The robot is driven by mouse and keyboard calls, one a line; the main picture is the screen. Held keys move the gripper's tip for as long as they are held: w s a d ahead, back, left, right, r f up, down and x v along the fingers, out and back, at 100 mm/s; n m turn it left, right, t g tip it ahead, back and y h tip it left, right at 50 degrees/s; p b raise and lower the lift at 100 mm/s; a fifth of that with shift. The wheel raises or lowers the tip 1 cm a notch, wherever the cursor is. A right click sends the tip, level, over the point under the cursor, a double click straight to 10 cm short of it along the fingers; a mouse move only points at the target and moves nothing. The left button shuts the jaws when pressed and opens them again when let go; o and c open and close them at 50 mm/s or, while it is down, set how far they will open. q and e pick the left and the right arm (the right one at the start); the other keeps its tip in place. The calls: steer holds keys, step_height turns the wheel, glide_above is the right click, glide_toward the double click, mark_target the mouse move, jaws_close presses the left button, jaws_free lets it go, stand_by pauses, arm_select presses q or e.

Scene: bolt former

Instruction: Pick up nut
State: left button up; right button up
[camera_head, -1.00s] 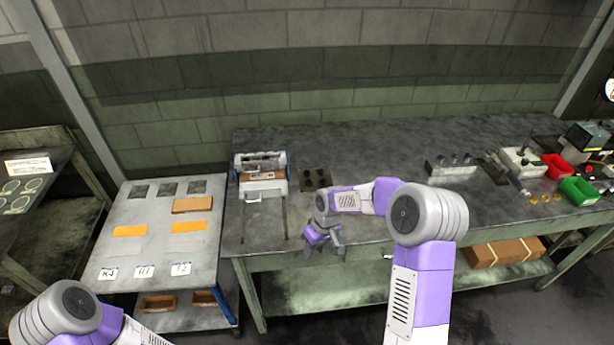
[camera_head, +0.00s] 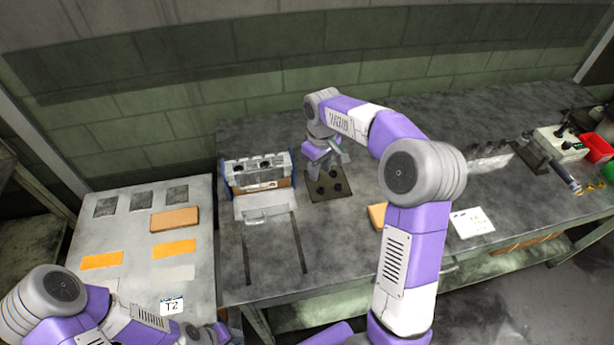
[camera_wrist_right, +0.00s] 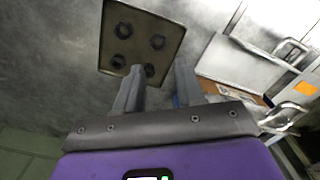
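My right gripper (camera_head: 327,172) is over the back of the plate.
A grey-white machine (camera_head: 262,178) with a handle stands just left of the plate. A side table (camera_head: 145,225) holds an orange-brown block (camera_head: 175,219). Another orange block (camera_head: 377,215) lies partly behind my right arm. A white card (camera_head: 472,223) lies at the bench's front.

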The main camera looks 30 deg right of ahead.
mark_target(322, 190)
steer(key=shift+d+f, duration=0.1)
steer(key=shift+f, duration=0.1)
steer(key=shift+s+f+b, duration=0.2)
steer(key=shift+f+b, duration=0.05)
steer(key=shift+f, duration=0.3)
steer(key=shift+s+f+b, duration=0.15)
steer(key=shift+f+b, duration=0.1)
steer(key=shift+f, duration=0.25)
steer(key=f, duration=0.1)
steer(key=f+b, duration=0.1)
steer(key=f, duration=0.1)
steer(key=f+b, duration=0.1)
steer(key=shift+s+d+f, duration=0.15)
steer(key=shift+s+f, duration=0.1)
steer(key=shift+f, duration=0.15)
steer(key=shift+r, duration=0.1)
jaws_close()
